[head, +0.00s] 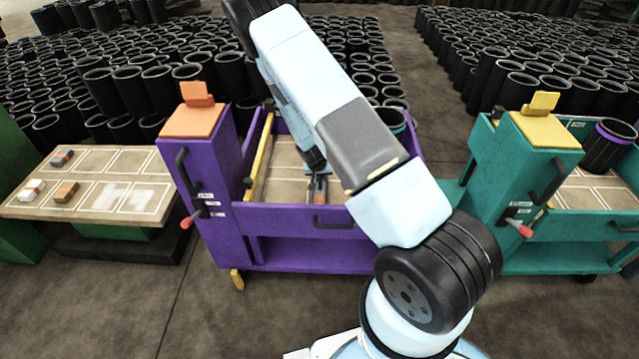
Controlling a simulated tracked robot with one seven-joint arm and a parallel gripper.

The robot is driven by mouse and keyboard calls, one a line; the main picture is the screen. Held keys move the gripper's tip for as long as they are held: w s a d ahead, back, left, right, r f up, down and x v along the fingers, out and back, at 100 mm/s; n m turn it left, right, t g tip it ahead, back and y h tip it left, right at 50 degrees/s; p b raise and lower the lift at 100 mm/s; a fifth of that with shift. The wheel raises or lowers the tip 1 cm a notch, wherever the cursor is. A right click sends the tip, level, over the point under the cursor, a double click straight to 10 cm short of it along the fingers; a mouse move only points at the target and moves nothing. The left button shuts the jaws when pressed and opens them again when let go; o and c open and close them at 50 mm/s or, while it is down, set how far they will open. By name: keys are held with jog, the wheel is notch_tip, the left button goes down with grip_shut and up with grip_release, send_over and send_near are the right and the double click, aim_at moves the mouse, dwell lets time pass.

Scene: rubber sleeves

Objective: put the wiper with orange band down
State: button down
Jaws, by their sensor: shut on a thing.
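My gripper (319,184) is low over the bed of the purple cart (290,222), partly hidden behind my own arm.
A teal cart (480,190) stands at right with a purple-banded black sleeve (606,148). Black sleeves fill the back.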

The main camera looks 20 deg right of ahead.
jog(key=shift+f, duration=1.6)
jog(key=c, duration=1)
grip_release()
